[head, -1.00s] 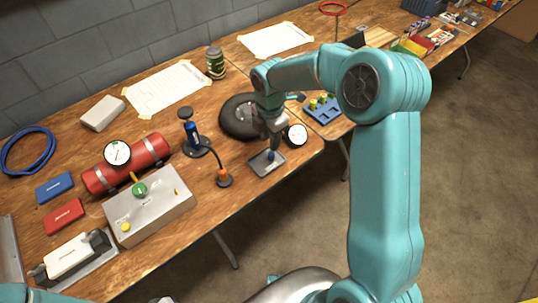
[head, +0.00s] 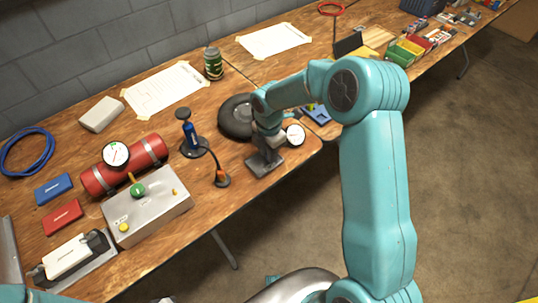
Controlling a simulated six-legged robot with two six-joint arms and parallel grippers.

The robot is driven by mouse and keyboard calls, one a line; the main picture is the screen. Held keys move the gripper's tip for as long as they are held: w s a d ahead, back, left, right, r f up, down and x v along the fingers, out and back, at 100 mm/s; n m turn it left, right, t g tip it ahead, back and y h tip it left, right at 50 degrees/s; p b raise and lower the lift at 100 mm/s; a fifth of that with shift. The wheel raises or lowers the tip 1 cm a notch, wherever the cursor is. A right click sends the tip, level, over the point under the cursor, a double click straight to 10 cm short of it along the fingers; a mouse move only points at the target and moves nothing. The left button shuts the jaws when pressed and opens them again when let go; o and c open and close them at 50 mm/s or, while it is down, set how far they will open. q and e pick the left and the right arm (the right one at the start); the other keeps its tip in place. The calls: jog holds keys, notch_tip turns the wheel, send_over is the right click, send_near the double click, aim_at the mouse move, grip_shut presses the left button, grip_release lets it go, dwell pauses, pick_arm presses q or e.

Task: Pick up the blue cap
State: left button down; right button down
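A small grey tray (head: 270,169) lies near the table's front edge. My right gripper (head: 262,158) points down over it, with its fingertips low at the tray. The blue cap does not show clearly now; the gripper hides the spot on the tray where a small blue thing showed earlier. I cannot tell whether the fingers are open or closed on it. My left gripper is out of view.
A black hose with an orange-tipped end (head: 221,178) and a blue pump-like tool (head: 191,134) stand left of the tray. A metal box (head: 150,212) stands further left.

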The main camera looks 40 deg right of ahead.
notch_tip(320, 180, up, 20)
jog(key=p, duration=0.1)
dwell(0.5)
jog(key=shift+w, duration=0.1)
dwell(1.3)
